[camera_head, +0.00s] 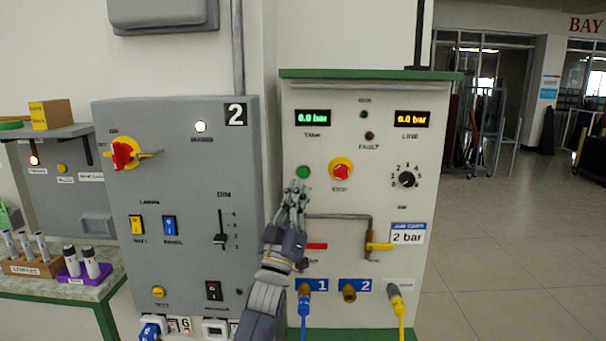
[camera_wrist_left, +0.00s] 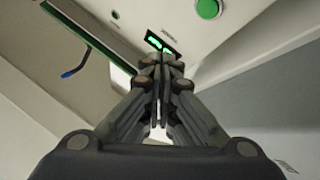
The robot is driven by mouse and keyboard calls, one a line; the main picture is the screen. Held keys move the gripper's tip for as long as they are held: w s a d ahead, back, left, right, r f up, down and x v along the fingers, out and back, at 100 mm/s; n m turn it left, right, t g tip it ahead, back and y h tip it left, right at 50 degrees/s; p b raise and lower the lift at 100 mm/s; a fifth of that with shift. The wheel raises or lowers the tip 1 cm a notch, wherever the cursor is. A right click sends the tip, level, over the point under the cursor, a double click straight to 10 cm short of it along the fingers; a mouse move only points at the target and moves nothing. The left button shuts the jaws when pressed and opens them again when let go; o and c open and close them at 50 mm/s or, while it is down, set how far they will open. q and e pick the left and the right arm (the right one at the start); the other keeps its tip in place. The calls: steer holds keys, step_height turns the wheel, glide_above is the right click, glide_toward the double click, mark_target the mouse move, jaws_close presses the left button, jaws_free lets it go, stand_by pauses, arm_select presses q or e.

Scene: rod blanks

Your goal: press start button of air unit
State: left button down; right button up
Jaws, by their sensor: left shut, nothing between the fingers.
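The air unit is a cream panel (camera_head: 330,240) with a green top edge. Its round green button (camera_head: 303,172) sits left of the red stop button (camera_head: 341,172) on a yellow ring. The green button also shows at the top of the left wrist view (camera_wrist_left: 208,8). My left gripper (camera_head: 297,188) is shut and empty, its fingertips just below the green button in the head view. In the wrist view the closed fingertips (camera_wrist_left: 160,62) are left of and below the button; whether they touch the panel cannot be told. My right gripper is not in view.
A grey panel (camera_head: 180,250) marked 2 stands left, with a red-yellow rotary switch (camera_head: 124,153) and a slider. On the air unit are two pressure displays, a black knob (camera_head: 407,179), a yellow-handled valve (camera_head: 379,246), and blue (camera_head: 304,300) and yellow hoses below.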

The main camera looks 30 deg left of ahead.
mark_target(303, 172)
arm_select(q)
steer(key=shift+s+a+r, duration=0.1)
steer(key=shift+r, duration=0.25)
steer(key=w+a+b, duration=0.4)
steer(key=w, duration=0.3)
steer(key=shift+w+a, duration=0.3)
stand_by(1.3)
steer(key=shift+w+a+y, duration=0.2)
steer(key=shift+w+y, duration=0.1)
steer(key=shift+w, duration=0.05)
